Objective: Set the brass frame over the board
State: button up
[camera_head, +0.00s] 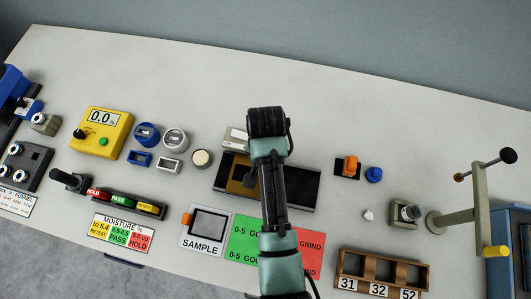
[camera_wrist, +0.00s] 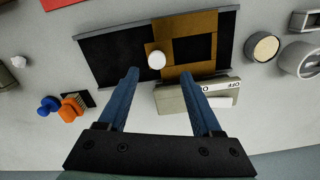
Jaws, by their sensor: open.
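The brass frame (camera_wrist: 193,74) is a flat square ring with a dark opening and a pale round knob (camera_wrist: 157,60) on its left side in the wrist view. It lies on the right half of a long black board (camera_wrist: 112,55); in the head view the frame (camera_head: 236,182) shows at the board's left, partly hidden by my arm. The board's other end (camera_head: 304,188) is bare and dark. My gripper (camera_wrist: 164,76) is open and empty, its fingertips just short of the knob in the picture. I cannot tell its height above it.
A pale switch box (camera_head: 235,137) stands close behind the board. An orange-handled piece (camera_head: 350,166) and a blue knob (camera_head: 374,174) stand to the right. A round cream-topped pot (camera_head: 201,158) is left. The back of the table is clear.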

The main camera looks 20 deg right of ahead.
notch_tip(320, 180, up, 7)
jog(key=shift+b, duration=0.4)
dwell(0.4)
jog(key=w+r+n+t+h+b, duration=0.1)
jog(key=w+r+n+t+b, duration=0.1)
jog(key=w+r+t, duration=0.7)
jog(key=w+a+r+n+t, duration=0.1)
jog(key=w+r+t, duration=0.25)
jog(key=r, duration=0.65)
jog(key=w+a+r+n+t, duration=0.2)
jog(key=w+r, duration=0.3)
jog(key=r, duration=0.4)
jog(key=s+a+r+n+t+b, duration=0.15)
jog(key=r+t, duration=0.25)
jog(key=r, duration=0.5)
jog(key=s+a+r+n+t+b, duration=0.1)
jog(key=s+a+r+t, duration=0.15)
jog(key=r, duration=0.65)
jog(key=s+a+r+n+t+y, duration=0.1)
jog(key=s+r+t, duration=0.5)
jog(key=s+r, duration=0.5)
jog(key=shift+s+a+r+n, duration=0.2)
jog(key=shift+a+r+n, duration=0.15)
jog(key=shift+r, duration=0.2)
jog(key=shift+c, duration=1.1)
jog(key=shift+s, duration=0.1)
jog(key=shift+c, duration=0.2)
